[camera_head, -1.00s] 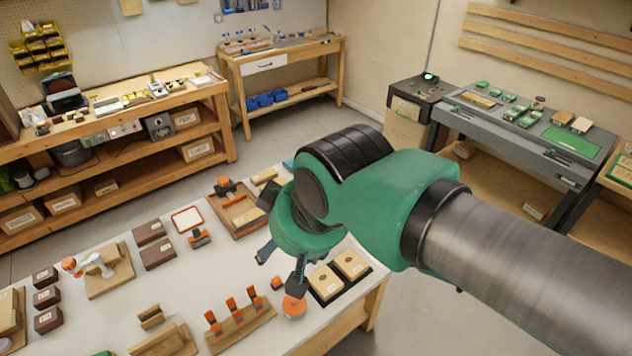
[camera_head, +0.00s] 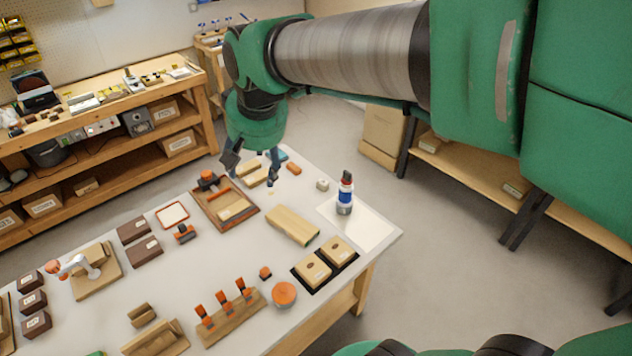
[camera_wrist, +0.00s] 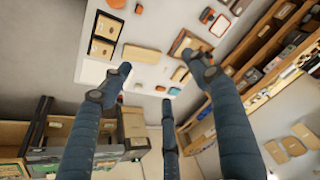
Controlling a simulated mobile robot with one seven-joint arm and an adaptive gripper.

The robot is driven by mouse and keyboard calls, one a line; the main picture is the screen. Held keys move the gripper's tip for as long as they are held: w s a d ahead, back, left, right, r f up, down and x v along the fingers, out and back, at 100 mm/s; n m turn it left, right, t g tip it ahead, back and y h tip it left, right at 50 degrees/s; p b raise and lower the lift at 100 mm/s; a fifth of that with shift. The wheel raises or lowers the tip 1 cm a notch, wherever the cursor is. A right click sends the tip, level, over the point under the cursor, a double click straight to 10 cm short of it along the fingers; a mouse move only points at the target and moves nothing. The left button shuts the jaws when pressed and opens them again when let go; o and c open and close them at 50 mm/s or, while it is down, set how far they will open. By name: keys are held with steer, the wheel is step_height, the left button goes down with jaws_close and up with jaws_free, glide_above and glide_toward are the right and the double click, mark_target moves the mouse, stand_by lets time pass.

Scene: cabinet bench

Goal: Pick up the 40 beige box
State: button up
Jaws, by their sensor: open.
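Two beige boxes (camera_head: 312,270) (camera_head: 340,249) sit side by side in dark trays near the table's front right edge. They also show at the upper left of the wrist view (camera_wrist: 101,47). A longer beige block (camera_head: 292,225) lies flat behind them, and smaller tan blocks (camera_head: 258,178) lie near the far edge. No number 40 is legible, so I cannot tell which one is named. My gripper (camera_head: 252,172) hangs open and empty above the table's far side, beyond the long block. In the wrist view its spread fingers (camera_wrist: 158,85) hold nothing.
A wooden tray (camera_head: 207,205), an orange round piece (camera_head: 284,293) and a rack of orange-handled tools (camera_head: 232,316) are nearby. Bare tabletop surrounds the long block.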

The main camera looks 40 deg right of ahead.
steer(key=w+d+f+m+g, duration=0.1)
steer(key=w+d+f+m, duration=0.2)
steer(key=w+d, duration=0.8)
steer(key=m+g+p, duration=0.3)
steer(key=m, duration=0.6)
glide_above(323, 182)
step_height(323, 182, down, 36)
steer(key=shift+y, duration=0.3)
steer(key=shift+f, duration=0.1)
steer(key=shift+w+f, duration=0.1)
steer(key=shift+f, duration=4.05)
steer(key=shift+f, duration=0.1)
